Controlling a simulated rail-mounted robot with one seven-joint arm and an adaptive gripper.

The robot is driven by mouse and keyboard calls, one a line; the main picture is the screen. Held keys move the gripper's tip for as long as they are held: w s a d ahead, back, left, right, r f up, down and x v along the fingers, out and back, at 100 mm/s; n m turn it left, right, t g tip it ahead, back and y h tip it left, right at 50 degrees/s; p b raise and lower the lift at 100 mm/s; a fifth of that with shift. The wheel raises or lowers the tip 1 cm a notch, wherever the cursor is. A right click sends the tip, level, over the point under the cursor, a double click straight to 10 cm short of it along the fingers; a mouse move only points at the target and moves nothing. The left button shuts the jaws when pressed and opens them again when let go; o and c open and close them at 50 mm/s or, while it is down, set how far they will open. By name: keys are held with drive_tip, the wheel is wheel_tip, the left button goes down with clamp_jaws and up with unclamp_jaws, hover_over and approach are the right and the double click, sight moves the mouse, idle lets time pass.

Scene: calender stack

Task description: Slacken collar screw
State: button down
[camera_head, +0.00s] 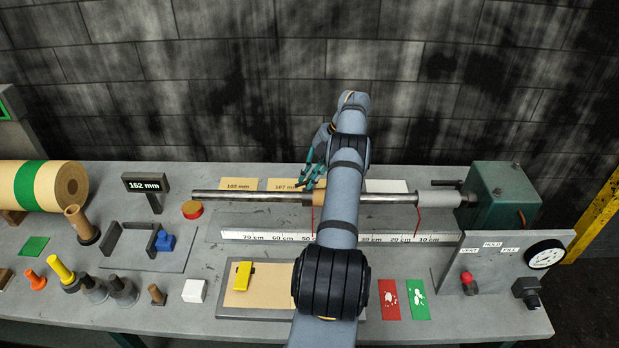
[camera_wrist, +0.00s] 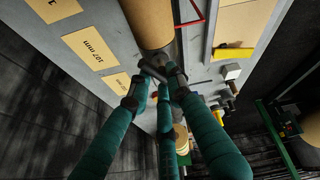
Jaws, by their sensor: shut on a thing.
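A steel shaft (camera_head: 250,196) runs across the bench into a green housing (camera_head: 490,197). A tan core (camera_head: 320,197) sits on it, partly hidden by my arm. The wrist view shows the core (camera_wrist: 143,20) large, with a small grey metal collar and screw (camera_wrist: 150,69) at its end. My gripper (camera_wrist: 158,82) has its teal fingertips closed in on this small part; the fingers cover much of it. In the head view my gripper (camera_head: 314,177) is at the shaft from behind, beside the core, mostly hidden by my arm.
A ruler (camera_head: 262,236) lies along the bench below the shaft. Thin red pointers hang from the shaft, one right by the core (camera_head: 313,221). A gauge panel (camera_head: 500,258) stands at right. A "162 mm" sign (camera_head: 145,185) and a grey bracket (camera_head: 128,238) stand at left.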

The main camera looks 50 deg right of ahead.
drive_tip(key=c, duration=1.6)
unclamp_jaws()
drive_tip(key=shift+o, duration=0.2)
drive_tip(key=shift+f+b, duration=0.15)
drive_tip(key=shift+b, duration=0.6)
